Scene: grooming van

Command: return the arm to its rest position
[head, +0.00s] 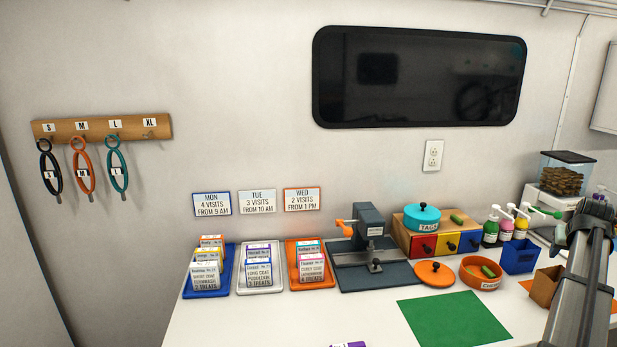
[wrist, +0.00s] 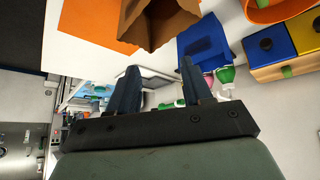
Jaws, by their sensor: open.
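My arm (head: 585,265) rises along the right edge of the head view, above the right end of the white counter. My gripper (wrist: 158,66) shows in the wrist view with its two dark fingers spread apart and nothing between them. In that view, a brown paper bag (wrist: 163,22) and a blue bin (wrist: 206,44) appear beyond the fingers, apart from them. The fingertips cannot be made out clearly in the head view.
Near my arm stand the blue bin (head: 520,257), the brown bag (head: 546,287), pump bottles (head: 507,228) and a treat container (head: 565,174). A green mat (head: 455,318), an orange bowl (head: 482,275) and card trays (head: 240,291) lie leftward. The air above the counter's left is free.

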